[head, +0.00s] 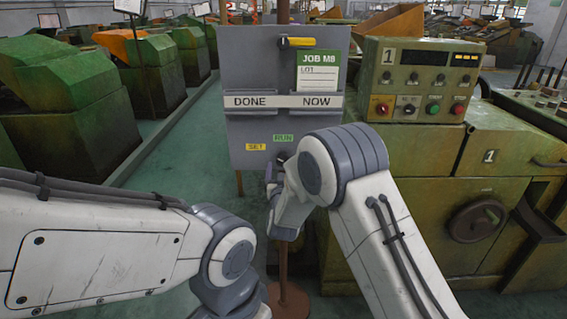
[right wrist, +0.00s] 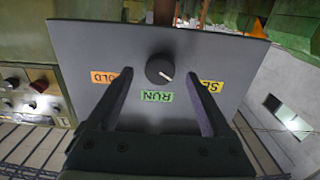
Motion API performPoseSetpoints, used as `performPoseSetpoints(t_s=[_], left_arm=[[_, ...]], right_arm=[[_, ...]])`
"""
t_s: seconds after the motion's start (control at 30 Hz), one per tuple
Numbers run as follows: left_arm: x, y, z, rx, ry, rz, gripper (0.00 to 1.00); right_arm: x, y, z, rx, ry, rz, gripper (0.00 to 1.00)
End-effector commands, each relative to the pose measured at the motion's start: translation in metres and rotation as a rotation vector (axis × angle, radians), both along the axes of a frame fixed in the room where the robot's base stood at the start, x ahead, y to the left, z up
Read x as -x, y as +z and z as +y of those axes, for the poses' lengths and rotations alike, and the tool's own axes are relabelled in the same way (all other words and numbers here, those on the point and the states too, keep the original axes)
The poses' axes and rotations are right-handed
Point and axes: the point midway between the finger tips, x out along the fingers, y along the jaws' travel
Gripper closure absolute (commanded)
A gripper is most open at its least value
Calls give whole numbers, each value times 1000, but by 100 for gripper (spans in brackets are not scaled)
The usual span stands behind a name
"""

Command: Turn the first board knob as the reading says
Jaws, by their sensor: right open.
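The grey board (head: 262,105) stands on a post in the head view. Its black knob (right wrist: 160,69) sits between my open right fingers in the right wrist view, apart from both. Its white pointer is directed between the green RUN label (right wrist: 157,97) and the orange SET label (right wrist: 210,86). The HOLD label (right wrist: 108,78) is on the other side, partly hidden by a finger. In the head view my right arm covers most of the knob and the HOLD label. My right gripper (head: 271,176) is near the board's lower edge, open and empty. My left gripper is out of view.
A green card marked JOB M8 (head: 318,72) is in the board's NOW slot; the DONE slot looks empty.

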Motion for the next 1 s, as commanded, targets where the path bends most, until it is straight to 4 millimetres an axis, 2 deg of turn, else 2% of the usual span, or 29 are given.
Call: performPoseSetpoints(t_s=[0.1, 0.2, 0.57, 0.8, 1.0], left_arm=[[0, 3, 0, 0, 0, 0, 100], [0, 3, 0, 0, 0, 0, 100], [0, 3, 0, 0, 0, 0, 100], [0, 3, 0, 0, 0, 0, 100], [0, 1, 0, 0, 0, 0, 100]], right_arm=[[-17, 0, -1, 0, -2, 0, 16], [-26, 0, 0, 0, -1, 0, 16], [-31, 0, 0, 1, 1, 2, 16], [-30, 0, 0, 1, 1, 1, 100], [-30, -1, 0, -11, 1, 1, 100]])
